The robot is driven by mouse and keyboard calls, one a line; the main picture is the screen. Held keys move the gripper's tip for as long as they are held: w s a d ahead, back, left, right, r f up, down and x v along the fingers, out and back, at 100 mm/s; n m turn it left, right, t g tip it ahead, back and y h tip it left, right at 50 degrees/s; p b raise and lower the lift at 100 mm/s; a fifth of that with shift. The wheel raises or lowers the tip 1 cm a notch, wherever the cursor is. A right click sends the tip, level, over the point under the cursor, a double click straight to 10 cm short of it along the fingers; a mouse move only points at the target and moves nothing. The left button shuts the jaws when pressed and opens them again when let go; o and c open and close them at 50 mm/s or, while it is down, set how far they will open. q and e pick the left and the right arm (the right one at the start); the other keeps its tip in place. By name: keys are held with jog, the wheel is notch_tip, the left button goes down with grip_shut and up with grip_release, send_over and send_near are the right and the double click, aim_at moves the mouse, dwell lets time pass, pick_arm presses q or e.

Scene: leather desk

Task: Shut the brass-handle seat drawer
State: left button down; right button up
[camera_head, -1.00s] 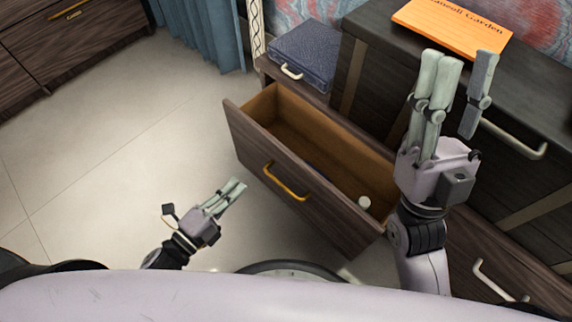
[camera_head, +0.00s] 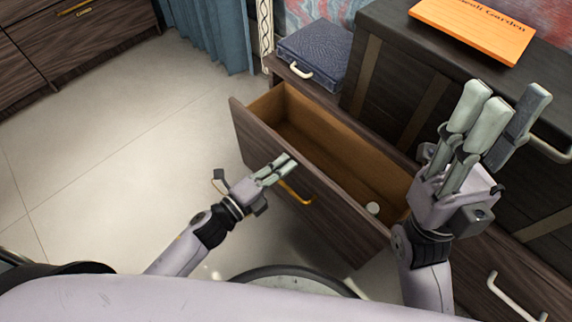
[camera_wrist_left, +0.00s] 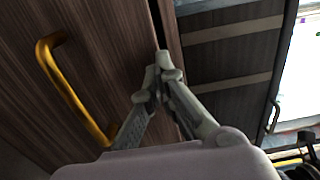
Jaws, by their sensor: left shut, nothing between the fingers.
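The brass-handle drawer (camera_head: 345,222) is pulled open below a seat with a dark wood front. Its brass handle (camera_head: 294,192) is partly hidden by my left gripper (camera_head: 288,163). My left gripper is shut and empty, its fingertips close to the drawer front near the handle; I cannot tell whether they touch it. In the left wrist view the gripper (camera_wrist_left: 162,62) points at the drawer front, with the brass handle (camera_wrist_left: 68,92) to its left. My right gripper (camera_head: 500,110) is raised at the right with its fingers apart, open and empty.
A dark cabinet (camera_head: 400,75) with an orange book (camera_head: 472,30) stands at right. A white-handled drawer (camera_head: 525,265) is lower right. Floor at left is clear.

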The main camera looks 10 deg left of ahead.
pick_arm(q)
jog(key=shift+w+d, duration=0.3)
jog(key=shift+w, duration=0.05)
jog(key=x, duration=1.2)
jog(key=shift+w+d, duration=0.3)
jog(key=shift+a, duration=0.1)
